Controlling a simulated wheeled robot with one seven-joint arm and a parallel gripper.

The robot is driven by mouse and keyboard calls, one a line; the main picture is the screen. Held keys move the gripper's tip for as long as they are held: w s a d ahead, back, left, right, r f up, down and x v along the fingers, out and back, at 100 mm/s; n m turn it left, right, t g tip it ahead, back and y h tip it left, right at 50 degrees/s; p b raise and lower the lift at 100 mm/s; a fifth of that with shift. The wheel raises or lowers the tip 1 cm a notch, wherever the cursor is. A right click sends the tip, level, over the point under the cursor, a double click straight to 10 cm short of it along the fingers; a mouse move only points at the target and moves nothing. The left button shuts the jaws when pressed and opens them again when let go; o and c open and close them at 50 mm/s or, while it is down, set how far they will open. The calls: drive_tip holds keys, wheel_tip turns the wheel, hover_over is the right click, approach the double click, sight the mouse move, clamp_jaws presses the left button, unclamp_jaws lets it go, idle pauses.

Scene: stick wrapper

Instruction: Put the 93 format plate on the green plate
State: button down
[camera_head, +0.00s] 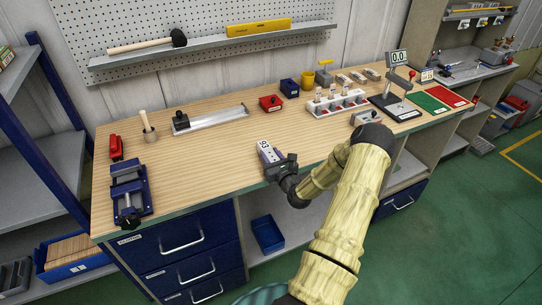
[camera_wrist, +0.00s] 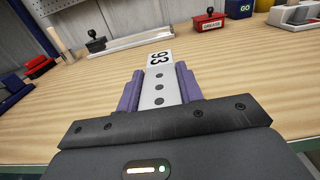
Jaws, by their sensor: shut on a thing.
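The 93 format plate (camera_head: 265,147) is a pale block with a white end marked "93". It also shows in the wrist view (camera_wrist: 159,75), lying between the purple fingers. My gripper (camera_head: 270,154) is shut on it at the front part of the wooden bench, left of the middle. In the wrist view my gripper (camera_wrist: 159,90) has one finger along each side of the plate. I cannot tell whether the plate touches the bench top. The green plate (camera_head: 428,102) lies flat at the right end of the bench, well to the right of my gripper, with nothing seen on it.
A red plate (camera_head: 450,97) lies right of the green plate. A gauge stand (camera_head: 397,85) and a rack with several upright pieces (camera_head: 335,103) stand between my gripper and the green plate. Red (camera_head: 271,103) and blue (camera_head: 290,88) boxes stand behind. The bench's left middle is clear.

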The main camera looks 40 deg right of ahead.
drive_tip(key=shift+d+f, duration=0.15)
drive_tip(key=shift+s, duration=0.25)
drive_tip(key=shift+w, duration=0.1)
drive_tip(key=c, duration=1.4)
unclamp_jaws()
drive_tip(key=shift+a+f, duration=0.15)
drive_tip(key=shift+a, duration=0.05)
drive_tip(key=o, duration=0.5)
drive_tip(key=shift+d, duration=0.1)
drive_tip(key=b+v, duration=0.2)
drive_tip(key=v, duration=1)
